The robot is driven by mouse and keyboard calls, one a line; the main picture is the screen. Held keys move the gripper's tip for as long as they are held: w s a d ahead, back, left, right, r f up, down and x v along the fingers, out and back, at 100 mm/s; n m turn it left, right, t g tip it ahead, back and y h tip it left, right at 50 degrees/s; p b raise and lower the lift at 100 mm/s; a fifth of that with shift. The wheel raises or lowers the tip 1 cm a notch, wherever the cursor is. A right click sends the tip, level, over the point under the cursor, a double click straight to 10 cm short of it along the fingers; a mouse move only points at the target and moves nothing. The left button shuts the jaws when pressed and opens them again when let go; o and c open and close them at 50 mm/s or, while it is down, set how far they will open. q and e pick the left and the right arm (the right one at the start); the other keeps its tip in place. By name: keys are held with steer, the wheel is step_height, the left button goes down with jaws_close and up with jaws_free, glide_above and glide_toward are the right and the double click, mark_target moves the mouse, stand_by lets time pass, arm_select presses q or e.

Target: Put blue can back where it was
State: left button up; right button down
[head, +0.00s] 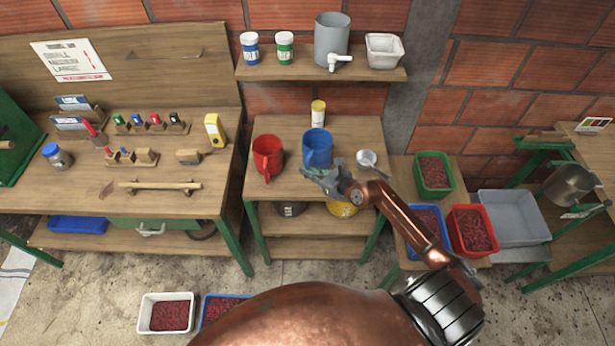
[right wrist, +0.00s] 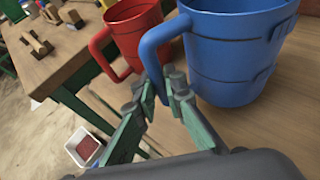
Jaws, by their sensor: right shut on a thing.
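The blue can (head: 316,148) is a jug-like vessel with a handle, upright at the middle table (head: 350,129). In the right wrist view the blue can (right wrist: 235,55) fills the upper right. My right gripper (head: 318,172) is shut on its handle; its fingertips (right wrist: 167,85) close around the handle's lower part. I cannot tell whether the can's base touches the tabletop. A red can (head: 267,157) of like shape stands just left of it, and it also shows in the right wrist view (right wrist: 130,35). My left gripper is not in view.
A white bowl or scoop (head: 366,158) lies right of the blue can, and a yellow-capped jar (head: 318,112) stands behind it. A wall shelf (head: 300,73) above holds a grey tapped container (head: 331,38). Crates with red contents, including a green one (head: 434,172), stand at right.

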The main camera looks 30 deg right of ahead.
steer(key=shift+w+d+f, duration=0.15)
steer(key=shift+w+f, duration=0.2)
steer(key=shift+f+b, duration=0.6)
steer(key=shift+f, duration=0.95)
steer(key=shift+f, duration=0.15)
steer(key=c, duration=2)
jaws_free()
